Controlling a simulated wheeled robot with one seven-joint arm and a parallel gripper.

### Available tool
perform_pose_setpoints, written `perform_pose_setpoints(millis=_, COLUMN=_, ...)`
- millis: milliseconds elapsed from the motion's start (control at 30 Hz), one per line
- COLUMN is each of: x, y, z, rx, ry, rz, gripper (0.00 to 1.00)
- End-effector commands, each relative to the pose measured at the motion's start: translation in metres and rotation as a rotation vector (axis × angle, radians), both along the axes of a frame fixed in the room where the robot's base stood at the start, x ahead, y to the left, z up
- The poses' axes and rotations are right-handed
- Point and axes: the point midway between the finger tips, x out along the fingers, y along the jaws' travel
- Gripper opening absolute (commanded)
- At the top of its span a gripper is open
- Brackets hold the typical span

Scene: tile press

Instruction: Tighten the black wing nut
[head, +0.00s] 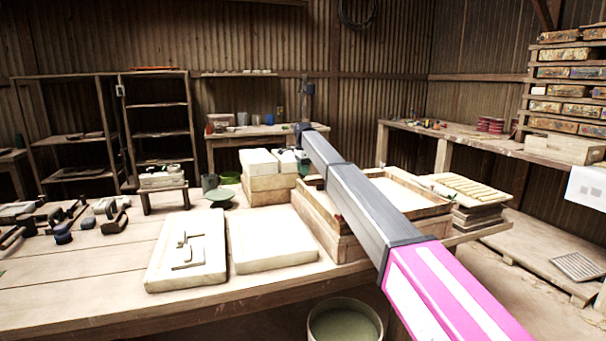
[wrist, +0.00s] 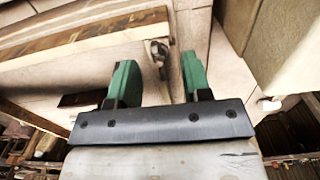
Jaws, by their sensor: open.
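A small dark metal wing nut (wrist: 158,50) shows in the wrist view, on a bolt at the end of a wooden bar of a wooden frame (wrist: 100,40). My gripper (wrist: 157,72) has two green fingers, spread apart. The wing nut lies between their tips in the picture, nearer the left finger. I see no contact, and I cannot tell how far the tips are from it in depth. In the head view my arm reaches over the wooden tray-like frame (head: 440,211) on the bench, and I cannot make out the wing nut there.
Two pale slabs, one with a handled piece (head: 187,250) and one plain (head: 270,238), lie left of the frame. Wooden blocks (head: 268,188) and a green bowl (head: 221,197) stand behind. A bucket (head: 343,322) is below the bench's front edge. The bench's (head: 95,265) left front is clear.

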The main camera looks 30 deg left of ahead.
Motion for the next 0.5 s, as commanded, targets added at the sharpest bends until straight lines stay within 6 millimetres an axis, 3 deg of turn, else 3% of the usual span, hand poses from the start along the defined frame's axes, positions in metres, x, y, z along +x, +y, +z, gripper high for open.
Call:
perform_pose_setpoints(millis=300, x=0.001, y=0.001, z=0.058, rx=0.001, ry=-0.001, rz=0.0, gripper=0.45)
perform_pose_setpoints(millis=500, x=0.0, y=0.001, z=0.087, rx=0.001, ry=-0.001, rz=0.0, gripper=0.45)
